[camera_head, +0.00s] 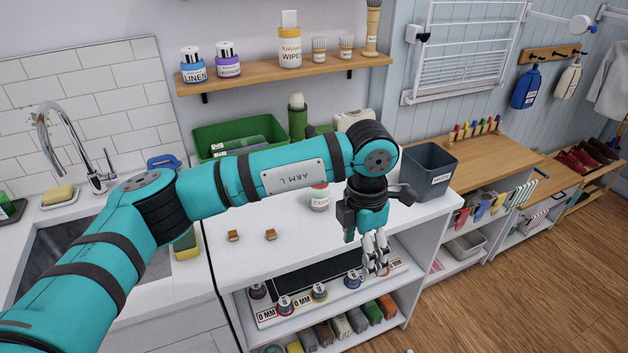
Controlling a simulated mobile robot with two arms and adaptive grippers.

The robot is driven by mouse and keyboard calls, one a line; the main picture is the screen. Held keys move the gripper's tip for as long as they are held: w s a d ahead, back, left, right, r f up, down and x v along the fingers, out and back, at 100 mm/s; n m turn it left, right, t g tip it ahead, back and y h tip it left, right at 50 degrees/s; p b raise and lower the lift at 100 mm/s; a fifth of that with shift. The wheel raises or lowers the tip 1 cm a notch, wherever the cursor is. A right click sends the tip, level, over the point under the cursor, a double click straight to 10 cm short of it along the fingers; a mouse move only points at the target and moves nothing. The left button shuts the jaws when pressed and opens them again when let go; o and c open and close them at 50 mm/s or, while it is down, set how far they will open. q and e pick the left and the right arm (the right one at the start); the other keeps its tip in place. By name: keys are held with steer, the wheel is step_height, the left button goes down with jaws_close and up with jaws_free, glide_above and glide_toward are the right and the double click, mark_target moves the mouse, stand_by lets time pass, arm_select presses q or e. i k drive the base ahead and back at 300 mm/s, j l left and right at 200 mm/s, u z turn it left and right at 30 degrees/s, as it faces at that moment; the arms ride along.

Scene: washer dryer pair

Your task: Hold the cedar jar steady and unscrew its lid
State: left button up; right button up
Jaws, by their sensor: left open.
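The cedar jar (319,201) is small and white with a label. It stands on the white counter, just under my left forearm and partly covered by it. A reddish lid edge shows at its top, and the rest of the lid is hidden. My left gripper (377,268) points down to the right of the jar, near the counter's front edge and in front of the lower shelf. It is open and empty, apart from the jar. My right gripper is not in view.
Two small brown blocks (252,235) lie on the counter left of the jar. A dark grey bin (429,172) stands at the right end. A green crate (238,132) is behind my arm. A sink (75,245) is at left. The wall shelf (285,66) holds jars and brushes.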

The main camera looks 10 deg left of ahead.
mark_target(318, 199)
steer(key=i+j, duration=0.3)
steer(key=i, duration=0.2)
steer(key=i+j, duration=0.3)
steer(key=i, duration=0.2)
